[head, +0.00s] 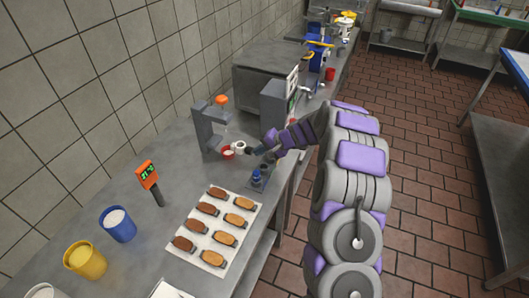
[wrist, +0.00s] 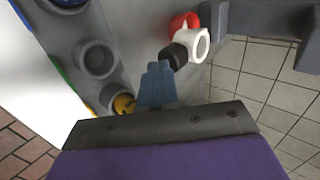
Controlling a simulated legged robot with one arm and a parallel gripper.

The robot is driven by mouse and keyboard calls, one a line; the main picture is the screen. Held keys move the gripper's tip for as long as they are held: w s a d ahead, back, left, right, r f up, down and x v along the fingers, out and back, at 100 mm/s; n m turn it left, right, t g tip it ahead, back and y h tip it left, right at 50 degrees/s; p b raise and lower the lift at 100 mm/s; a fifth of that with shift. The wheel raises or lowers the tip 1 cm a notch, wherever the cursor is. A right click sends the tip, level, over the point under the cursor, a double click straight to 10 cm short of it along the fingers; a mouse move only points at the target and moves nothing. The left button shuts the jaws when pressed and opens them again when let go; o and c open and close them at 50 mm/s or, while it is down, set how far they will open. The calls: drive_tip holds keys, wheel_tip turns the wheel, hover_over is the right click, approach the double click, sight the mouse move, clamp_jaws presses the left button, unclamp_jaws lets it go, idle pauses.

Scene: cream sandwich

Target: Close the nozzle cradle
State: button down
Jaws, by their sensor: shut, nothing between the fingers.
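A white ring-shaped piece (head: 239,146) with a short black handle sits beside a red round piece (head: 228,153) at the grey stand (head: 206,130) on the counter. I take this assembly for the nozzle cradle, but cannot tell for certain. In the wrist view the white ring (wrist: 193,46), black handle (wrist: 175,56) and red piece (wrist: 183,20) lie just past my fingertips. My gripper (wrist: 158,70) is shut and empty, its blue-grey fingers together right beside the black handle. Whether they touch it is unclear. In the head view my gripper (head: 257,151) is small and partly hidden.
A grey panel (wrist: 75,35) with round sockets is close on the left in the wrist view. A grey machine (head: 274,104) stands behind my arm.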

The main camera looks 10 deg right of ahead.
sight(245, 145)
drive_tip(key=w+a, duration=0.2)
drive_tip(key=a, duration=0.1)
drive_tip(key=w+a, duration=0.1)
drive_tip(key=a, duration=0.1)
drive_tip(key=shift+w+a+p, duration=0.15)
drive_tip(key=shift+w+p, duration=0.15)
drive_tip(key=shift+p, duration=0.05)
drive_tip(key=shift+r, duration=0.1)
